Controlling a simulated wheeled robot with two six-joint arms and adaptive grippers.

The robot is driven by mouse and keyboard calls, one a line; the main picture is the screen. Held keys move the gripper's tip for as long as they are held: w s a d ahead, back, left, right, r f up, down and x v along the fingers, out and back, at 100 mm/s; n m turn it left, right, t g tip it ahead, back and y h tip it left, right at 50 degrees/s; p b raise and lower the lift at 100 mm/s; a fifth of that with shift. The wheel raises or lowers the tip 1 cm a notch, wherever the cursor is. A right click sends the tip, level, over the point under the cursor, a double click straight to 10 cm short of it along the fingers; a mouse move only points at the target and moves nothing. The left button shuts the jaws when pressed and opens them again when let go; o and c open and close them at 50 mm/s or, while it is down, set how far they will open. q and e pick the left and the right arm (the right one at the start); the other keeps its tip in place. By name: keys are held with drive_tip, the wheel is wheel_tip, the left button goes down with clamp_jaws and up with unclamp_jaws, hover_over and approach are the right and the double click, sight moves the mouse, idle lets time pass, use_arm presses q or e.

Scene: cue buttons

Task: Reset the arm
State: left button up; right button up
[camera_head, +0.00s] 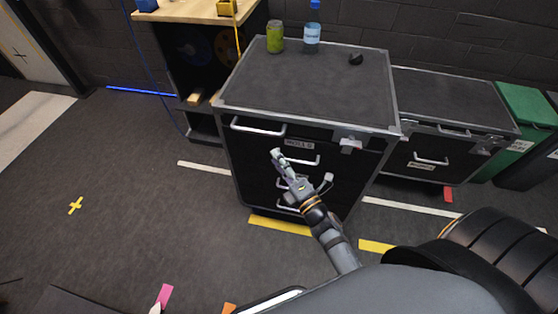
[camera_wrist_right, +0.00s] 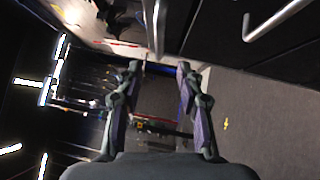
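My right gripper (camera_head: 302,168) is in front of the drawer fronts of a black-and-silver cabinet (camera_head: 320,88), in the middle of the head view. Its two fingers are spread apart with nothing between them. In the right wrist view the open fingers (camera_wrist_right: 159,70) also show, with bare space between the tips. A metal handle (camera_wrist_right: 272,20) and dark drawer front show at the top right there. From the head view I cannot tell whether the gripper touches the cabinet. My left gripper is not in view.
A green jar (camera_head: 275,38), a blue-capped bottle (camera_head: 312,36) and a small dark object (camera_head: 356,59) stand on the cabinet top. A second case (camera_head: 440,150) and a green bin (camera_head: 528,105) are at the right. The grey floor at left is mostly clear.

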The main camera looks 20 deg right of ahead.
idle(0.3)
drive_tip(key=s+d+f+m+g+h+p, duration=0.1)
drive_tip(key=s+d+f+m+g, duration=0.2)
drive_tip(key=f, duration=0.7)
drive_tip(key=s+d+f+m+g+h+p, duration=0.1)
drive_tip(key=s+f+m+g, duration=0.3)
drive_tip(key=f, duration=0.6)
drive_tip(key=s+d+f+m+g+h+p, duration=0.15)
drive_tip(key=f+m, duration=0.35)
drive_tip(key=f, duration=0.5)
drive_tip(key=s+d+f+m+g, duration=0.2)
drive_tip(key=s+f, duration=0.3)
drive_tip(key=s, duration=0.4)
drive_tip(key=s+d+f+m+g, duration=0.1)
drive_tip(key=s+f+m+g, duration=0.3)
drive_tip(key=s, duration=0.6)
drive_tip(key=s+d+f+m+g+h+p, duration=0.1)
drive_tip(key=s+d+f+m+g, duration=0.1)
drive_tip(key=s+f, duration=0.4)
drive_tip(key=s+m+g, duration=0.1)
drive_tip(key=s, duration=0.2)
drive_tip(key=shift+s+d+m, duration=0.25)
drive_tip(key=shift+d+m, duration=0.1)
drive_tip(key=shift+m, duration=0.05)
drive_tip(key=shift+f+g, duration=0.1)
drive_tip(key=shift+g, duration=0.15)
